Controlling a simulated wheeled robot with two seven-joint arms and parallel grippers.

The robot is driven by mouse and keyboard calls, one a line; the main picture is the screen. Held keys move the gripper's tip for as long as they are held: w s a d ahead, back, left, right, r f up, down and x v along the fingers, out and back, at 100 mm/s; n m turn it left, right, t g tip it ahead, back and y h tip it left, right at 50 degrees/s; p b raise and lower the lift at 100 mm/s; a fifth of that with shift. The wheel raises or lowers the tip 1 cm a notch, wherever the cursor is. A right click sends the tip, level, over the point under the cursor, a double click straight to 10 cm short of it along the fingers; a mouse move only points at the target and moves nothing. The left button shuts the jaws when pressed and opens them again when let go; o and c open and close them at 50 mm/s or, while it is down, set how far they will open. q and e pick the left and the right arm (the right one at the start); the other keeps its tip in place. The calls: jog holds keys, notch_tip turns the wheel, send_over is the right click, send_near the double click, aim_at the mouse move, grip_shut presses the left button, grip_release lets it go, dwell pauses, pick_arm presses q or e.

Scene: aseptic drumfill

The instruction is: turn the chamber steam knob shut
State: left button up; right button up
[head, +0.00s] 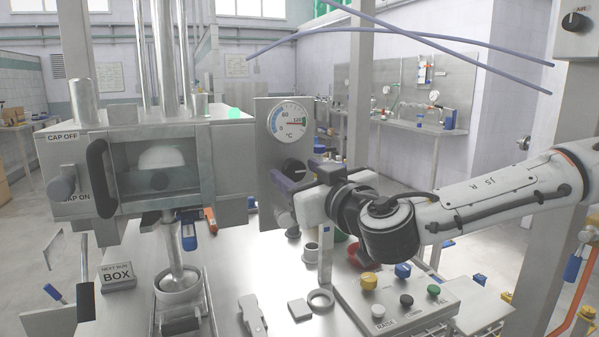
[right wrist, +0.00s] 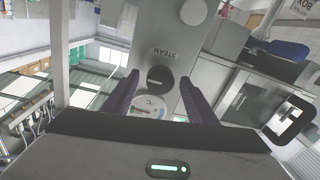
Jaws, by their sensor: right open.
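The black chamber steam knob (head: 293,168) sits on a grey upright panel (head: 267,150), below a round °C gauge (head: 289,121). In the right wrist view the knob (right wrist: 160,78) appears between my two fingers, beside an upside-down STEAM label (right wrist: 163,54). My right gripper (head: 302,182) is open and empty in front of the panel, its dark fingers either side of the knob's line. It also shows in the right wrist view (right wrist: 159,90). I cannot tell if either finger touches the knob. My left gripper is not in view.
A steel chamber (head: 160,165) with a window and a black handle stands left of the panel. A control box (head: 395,300) with coloured buttons stands below my right arm.

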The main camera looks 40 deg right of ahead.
jog(key=c, duration=1.1)
jog(key=shift+o, duration=0.2)
jog(key=shift+f+n+b, duration=0.1)
jog(key=shift+n+b, duration=0.5)
jog(key=shift+b, duration=0.15)
jog(key=shift+n+b, duration=0.95)
jog(key=shift+n, duration=0.25)
jog(key=n+b, duration=0.1)
jog(key=n, duration=0.1)
jog(key=shift+n, duration=0.3)
jog(key=shift+n+g+b, duration=0.3)
jog(key=shift+n+b, duration=0.15)
jog(key=shift+n, duration=0.45)
jog(key=n+b, duration=0.1)
jog(key=n, duration=0.3)
jog(key=shift+a, duration=0.1)
jog(key=n, duration=0.5)
jog(key=shift+h, duration=0.3)
jog(key=shift+g, duration=0.3)
